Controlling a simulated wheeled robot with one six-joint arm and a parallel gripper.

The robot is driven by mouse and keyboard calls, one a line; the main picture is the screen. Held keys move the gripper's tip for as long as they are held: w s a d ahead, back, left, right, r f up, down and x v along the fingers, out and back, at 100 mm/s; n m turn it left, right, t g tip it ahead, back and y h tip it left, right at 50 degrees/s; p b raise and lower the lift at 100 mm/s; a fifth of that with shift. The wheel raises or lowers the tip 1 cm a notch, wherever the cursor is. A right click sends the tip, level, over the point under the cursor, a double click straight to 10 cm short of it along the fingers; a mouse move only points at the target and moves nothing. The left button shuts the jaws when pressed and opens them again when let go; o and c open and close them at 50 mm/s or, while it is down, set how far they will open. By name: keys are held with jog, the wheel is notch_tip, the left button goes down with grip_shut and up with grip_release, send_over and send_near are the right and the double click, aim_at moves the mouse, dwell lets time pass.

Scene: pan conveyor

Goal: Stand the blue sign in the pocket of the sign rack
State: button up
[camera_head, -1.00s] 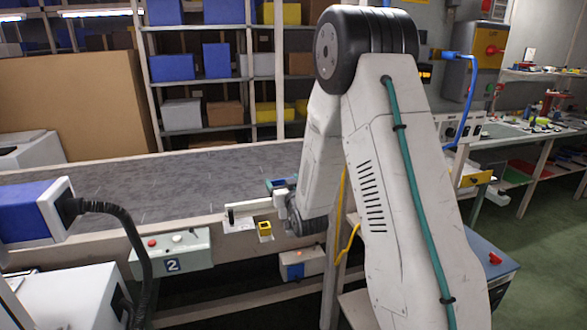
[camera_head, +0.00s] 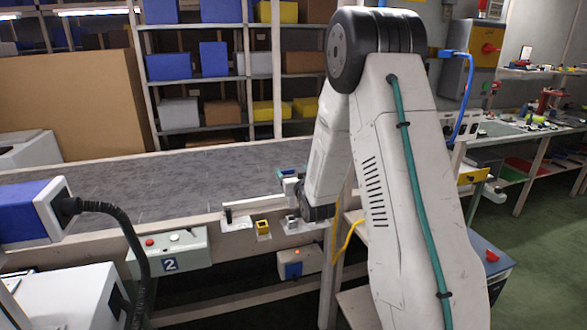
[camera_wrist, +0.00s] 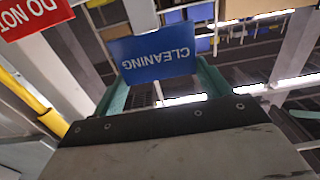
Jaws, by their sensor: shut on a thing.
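The blue sign (camera_wrist: 150,52) fills the upper middle of the wrist view, its word CLEANING upside down there. My gripper (camera_wrist: 157,84) is shut on it, with a green finger at each side of its lower part. In the head view my gripper (camera_head: 290,181) is low over the conveyor's near edge, partly hidden by my arm, with a small blue and teal patch at its tip. I cannot tell for sure which thing is the sign rack. A small yellow holder (camera_head: 263,229) stands on the near rail, left of and below my gripper.
A white bar (camera_head: 250,203) lies along the near rail, close to my gripper. The grey conveyor belt (camera_head: 150,185) is clear. A control box (camera_head: 165,253) marked 2 hangs in front. A red DO NOT sign (camera_wrist: 35,15) is at the wrist view's top left, near a yellow pipe (camera_wrist: 35,105).

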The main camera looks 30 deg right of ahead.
jog(key=shift+f, duration=4.05)
jog(key=o, duration=1.3)
jog(key=v, duration=0.7)
jog(key=shift+s+a, duration=0.15)
jog(key=shift+s, duration=0.25)
